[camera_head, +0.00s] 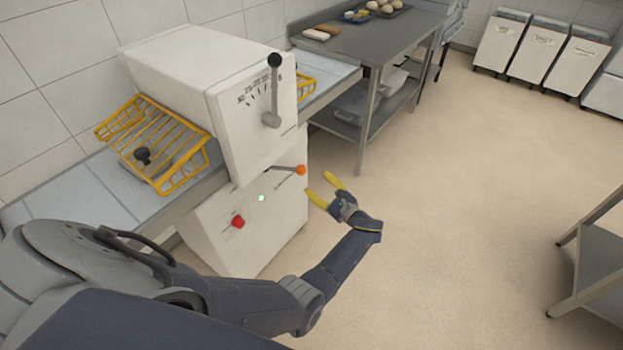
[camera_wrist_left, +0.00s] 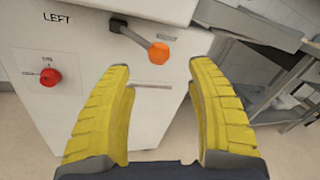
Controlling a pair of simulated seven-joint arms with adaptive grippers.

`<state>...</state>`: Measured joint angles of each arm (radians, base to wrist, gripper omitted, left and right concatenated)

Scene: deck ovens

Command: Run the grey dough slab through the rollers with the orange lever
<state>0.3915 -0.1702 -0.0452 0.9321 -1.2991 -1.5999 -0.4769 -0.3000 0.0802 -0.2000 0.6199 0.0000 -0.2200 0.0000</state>
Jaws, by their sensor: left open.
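The dough sheeter (camera_head: 255,115) is a white machine with a belt. Its orange-tipped lever (camera_head: 300,170) sticks out from the lower cabinet; in the left wrist view its orange knob (camera_wrist_left: 158,53) lies just beyond and between my fingertips. My left gripper (camera_head: 317,182) has yellow fingers, is open and empty, and is close to the knob, apparently not touching it. A greyish shape shows under the yellow wire guard (camera_head: 155,135) on the left belt, but I cannot tell whether it is the dough slab. My right gripper is not in view.
A red button (camera_head: 237,221) and a green light (camera_head: 261,198) are on the cabinet. A black-knobbed lever (camera_head: 273,90) stands above. A steel table (camera_head: 370,45) with dough balls is behind, white bins (camera_head: 545,55) stand at the far right.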

